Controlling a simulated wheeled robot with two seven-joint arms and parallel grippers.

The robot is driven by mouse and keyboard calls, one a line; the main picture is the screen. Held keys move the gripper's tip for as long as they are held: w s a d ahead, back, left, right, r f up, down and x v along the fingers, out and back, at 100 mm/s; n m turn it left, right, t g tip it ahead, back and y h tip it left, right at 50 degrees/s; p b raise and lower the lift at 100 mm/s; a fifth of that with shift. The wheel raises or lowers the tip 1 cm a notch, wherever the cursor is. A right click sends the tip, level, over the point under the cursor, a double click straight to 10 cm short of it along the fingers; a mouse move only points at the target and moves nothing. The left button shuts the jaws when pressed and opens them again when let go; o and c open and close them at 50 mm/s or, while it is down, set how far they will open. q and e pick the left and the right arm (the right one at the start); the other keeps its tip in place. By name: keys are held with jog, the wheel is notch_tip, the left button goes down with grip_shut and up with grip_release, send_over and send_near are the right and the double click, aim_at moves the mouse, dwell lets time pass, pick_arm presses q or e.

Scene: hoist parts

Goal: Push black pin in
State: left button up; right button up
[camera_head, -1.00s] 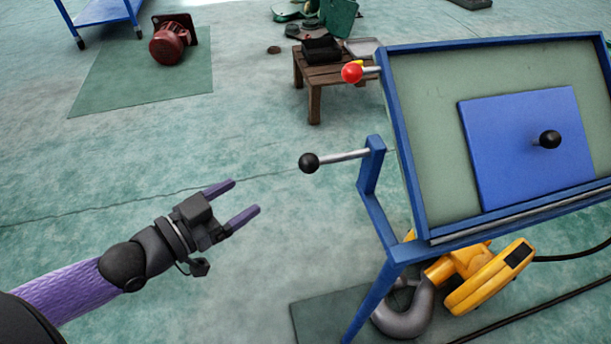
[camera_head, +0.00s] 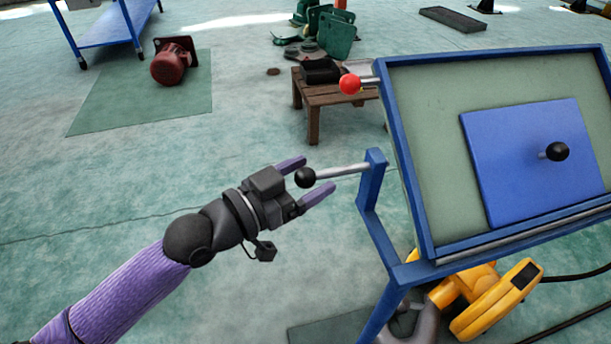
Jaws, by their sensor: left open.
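The black pin is a black ball knob (camera_head: 305,177) on a silver rod that sticks out to the left from the blue frame (camera_head: 374,165). My left gripper (camera_head: 307,178) is open, with its purple fingers on the far and near sides of the black knob. I cannot tell whether the fingers touch it. A red-knobbed pin (camera_head: 350,84) sticks out of the frame's upper left corner. Another black knob (camera_head: 557,151) sits on the blue plate (camera_head: 520,185) of the tilted panel. My right gripper is not in view.
A yellow hoist part (camera_head: 490,305) lies under the panel, with black cables on the right. A small wooden table (camera_head: 312,88) with a black box stands behind. A red motor (camera_head: 172,62) lies on a green mat (camera_head: 120,107).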

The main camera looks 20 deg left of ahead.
pick_arm(q)
jog(key=c, duration=0.8)
jog(key=shift+c, duration=1.3)
grip_shut()
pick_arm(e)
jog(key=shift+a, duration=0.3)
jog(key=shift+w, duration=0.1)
